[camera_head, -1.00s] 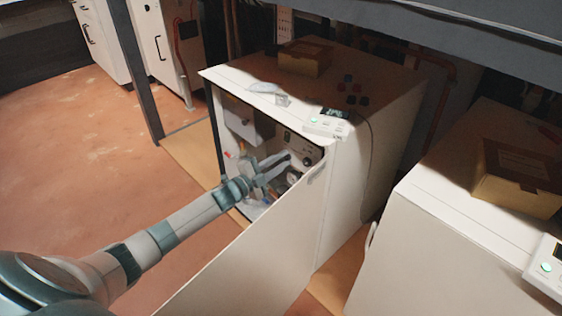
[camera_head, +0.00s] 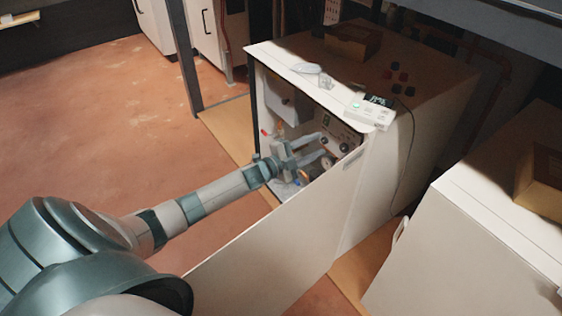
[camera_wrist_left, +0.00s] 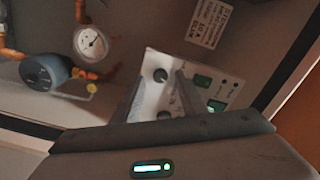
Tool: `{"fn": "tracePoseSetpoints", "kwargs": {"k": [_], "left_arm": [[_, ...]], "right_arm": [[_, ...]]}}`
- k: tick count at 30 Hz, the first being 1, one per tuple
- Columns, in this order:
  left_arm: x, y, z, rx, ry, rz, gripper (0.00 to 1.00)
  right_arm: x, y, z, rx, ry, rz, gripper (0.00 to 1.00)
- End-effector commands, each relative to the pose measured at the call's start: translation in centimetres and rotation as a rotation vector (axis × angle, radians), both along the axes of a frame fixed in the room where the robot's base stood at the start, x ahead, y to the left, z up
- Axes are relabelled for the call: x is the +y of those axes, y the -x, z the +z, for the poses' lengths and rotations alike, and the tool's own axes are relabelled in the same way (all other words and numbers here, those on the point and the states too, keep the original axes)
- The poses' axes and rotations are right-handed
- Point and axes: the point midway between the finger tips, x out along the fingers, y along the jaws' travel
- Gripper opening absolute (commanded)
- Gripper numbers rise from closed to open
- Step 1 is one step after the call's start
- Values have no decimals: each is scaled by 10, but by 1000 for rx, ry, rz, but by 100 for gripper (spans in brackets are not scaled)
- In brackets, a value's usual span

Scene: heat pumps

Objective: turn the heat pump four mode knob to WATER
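The heat pump (camera_head: 395,175) is a white cabinet with its front door (camera_head: 285,235) swung open. Inside, a pale control panel (camera_head: 341,133) carries dark knobs; it also shows in the left wrist view (camera_wrist_left: 205,84). My left gripper (camera_head: 323,148) reaches into the cabinet, fingers pointing at the panel. It is open, with a gap between its fingers, which also show in the left wrist view (camera_wrist_left: 158,90). There a round dark knob (camera_wrist_left: 160,75) appears between the fingertips. Contact and the knob labels cannot be made out.
A dial gauge (camera_wrist_left: 91,41) and a blue-grey pump (camera_wrist_left: 45,71) on copper pipes sit beside the panel. A small controller (camera_head: 370,111) and a cardboard box (camera_head: 352,41) rest on the cabinet top. Another white unit (camera_head: 470,235) stands at right. Floor at left is clear.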

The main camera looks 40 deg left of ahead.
Motion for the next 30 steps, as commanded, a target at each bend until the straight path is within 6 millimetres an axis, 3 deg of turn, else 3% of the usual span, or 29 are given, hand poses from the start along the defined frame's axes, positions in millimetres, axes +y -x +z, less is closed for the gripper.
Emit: {"fn": "tracePoseSetpoints", "kwargs": {"k": [24,30], "left_arm": [[41,119,-1,3,-1,0,39],[49,141,-1,2,-1,-1,39]], "right_arm": [[-13,3,-3,56,43,-9,31],[-14,5,-3,62,45,-9,31]]}}
